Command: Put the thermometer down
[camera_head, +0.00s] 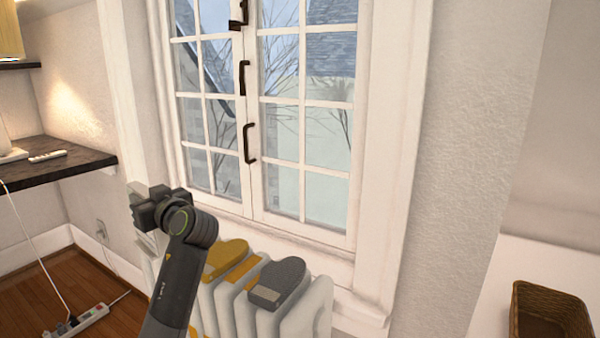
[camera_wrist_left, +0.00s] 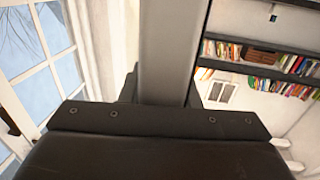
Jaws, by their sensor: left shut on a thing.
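My left gripper (camera_head: 143,200) is at the left of the window, above the left end of the white radiator (camera_head: 325,310). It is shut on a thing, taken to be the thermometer. Only a small pale grey piece (camera_head: 137,187) shows at the gripper's far side; the rest is hidden by the gripper and wrist. In the left wrist view a grey upright bar (camera_wrist_left: 172,50) fills the middle above a dark plate; I cannot tell whether it is the held thing or part of my gripper. My right gripper is not in view.
Mittens, one yellow (camera_head: 226,257) and one grey (camera_head: 280,282), lie on the radiator. A dark shelf (camera_head: 60,165) at the left holds a small white object (camera_head: 48,156) and has free room. A power strip (camera_head: 82,320) lies on the floor. A wicker basket (camera_head: 550,315) stands at the right.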

